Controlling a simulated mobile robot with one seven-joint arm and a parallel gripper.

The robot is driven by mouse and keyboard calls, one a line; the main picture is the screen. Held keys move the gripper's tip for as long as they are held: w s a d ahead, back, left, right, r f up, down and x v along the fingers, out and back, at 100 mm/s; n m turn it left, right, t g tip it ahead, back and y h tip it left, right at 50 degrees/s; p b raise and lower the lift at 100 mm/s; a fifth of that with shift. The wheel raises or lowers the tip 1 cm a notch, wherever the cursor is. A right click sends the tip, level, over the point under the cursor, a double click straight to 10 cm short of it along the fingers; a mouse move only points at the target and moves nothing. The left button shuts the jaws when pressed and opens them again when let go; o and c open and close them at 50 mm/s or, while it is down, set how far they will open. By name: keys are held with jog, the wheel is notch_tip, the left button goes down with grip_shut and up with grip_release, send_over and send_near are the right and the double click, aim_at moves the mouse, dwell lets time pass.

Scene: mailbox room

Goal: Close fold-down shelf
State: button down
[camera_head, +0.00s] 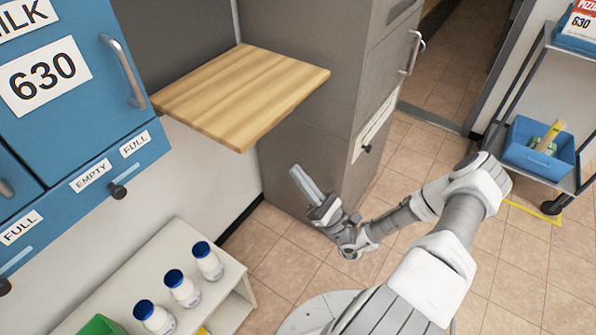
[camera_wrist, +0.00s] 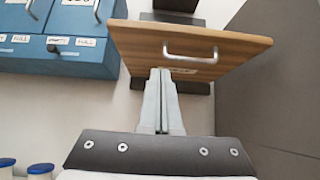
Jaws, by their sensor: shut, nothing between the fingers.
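The fold-down shelf (camera_head: 240,92) is a light wooden board that sticks out level from the wall, between the blue mailbox cabinet and the grey cabinet. In the wrist view the shelf (camera_wrist: 130,40) is seen from below and in front, with a metal handle (camera_wrist: 190,52) and a small label on it. My gripper (camera_head: 296,170) is shut and empty, below and to the right of the shelf's front corner in the head view. In the wrist view its closed fingers (camera_wrist: 160,72) point toward the board, just below the handle. I cannot tell whether they touch it.
A blue mailbox cabinet (camera_head: 85,70) with handles and knobs is on the left. A tall grey cabinet (camera_head: 318,110) stands right of the shelf. A low white stand (camera_head: 225,310) holds several bottles. A cart (camera_head: 555,175) with a blue bin is at right. Tiled floor is open between.

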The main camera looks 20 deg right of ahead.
jog(key=w+a+r+b, duration=0.2)
jog(key=w+a+r, duration=0.1)
jog(key=r, duration=0.6)
jog(key=shift+w, duration=0.55)
jog(key=shift+r, duration=0.2)
